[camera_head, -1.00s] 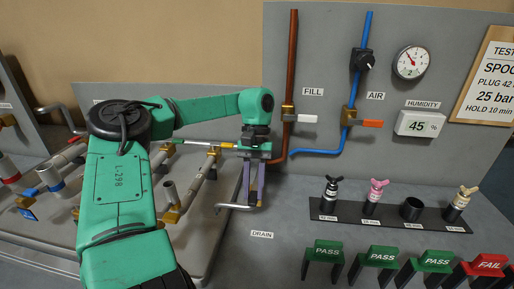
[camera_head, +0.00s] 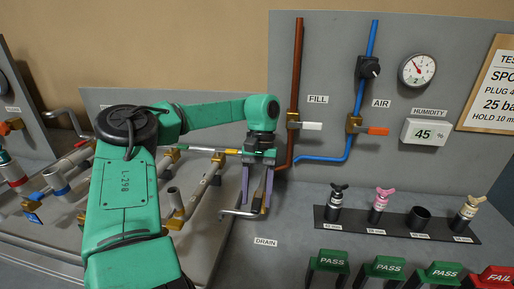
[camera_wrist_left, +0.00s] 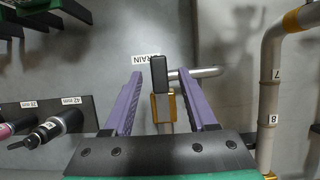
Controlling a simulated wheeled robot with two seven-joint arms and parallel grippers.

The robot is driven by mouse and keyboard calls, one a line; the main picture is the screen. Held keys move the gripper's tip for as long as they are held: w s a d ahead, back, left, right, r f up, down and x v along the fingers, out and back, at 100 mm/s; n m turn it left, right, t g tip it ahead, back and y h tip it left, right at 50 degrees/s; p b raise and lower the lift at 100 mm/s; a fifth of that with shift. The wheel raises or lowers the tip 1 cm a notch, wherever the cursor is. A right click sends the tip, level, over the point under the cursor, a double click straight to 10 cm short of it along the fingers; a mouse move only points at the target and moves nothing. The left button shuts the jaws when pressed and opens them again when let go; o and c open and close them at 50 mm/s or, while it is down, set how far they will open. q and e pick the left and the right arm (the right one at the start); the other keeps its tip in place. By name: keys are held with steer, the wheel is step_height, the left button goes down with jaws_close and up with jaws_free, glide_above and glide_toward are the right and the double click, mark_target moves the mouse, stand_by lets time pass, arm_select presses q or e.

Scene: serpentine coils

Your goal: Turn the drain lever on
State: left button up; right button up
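The drain valve shows in the left wrist view as a brass body (camera_wrist_left: 164,107) with a short black lever handle (camera_wrist_left: 158,74). A grey outlet pipe (camera_wrist_left: 197,73) runs off to the right behind it. My left gripper (camera_head: 256,202) reaches down over this valve in the head view. In the left wrist view its two purple fingers (camera_wrist_left: 165,80) are open, one on each side of the lever, with gaps to both. The DRAIN label (camera_head: 265,242) lies on the bench in front of the outlet; in the wrist view the lever partly covers it. My right gripper is not in view.
The FILL valve (camera_head: 293,124) and AIR valve (camera_head: 354,124) are on the panel behind. A black rack (camera_head: 350,225) with plugs stands right, beyond green PASS blocks (camera_head: 384,266). Pipes (camera_head: 195,195) of the coil lie left of the gripper, partly behind my arm.

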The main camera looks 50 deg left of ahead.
mark_target(260, 190)
arm_select(q)
steer(key=shift+r, duration=0.1)
steer(key=shift+w+a+r, duration=0.15)
steer(key=shift+r, duration=0.15)
steer(key=p+v, duration=0.3)
steer(key=v, duration=1)
steer(key=shift+r, duration=0.35)
steer(key=shift+a, duration=0.1)
steer(key=shift+f, duration=0.1)
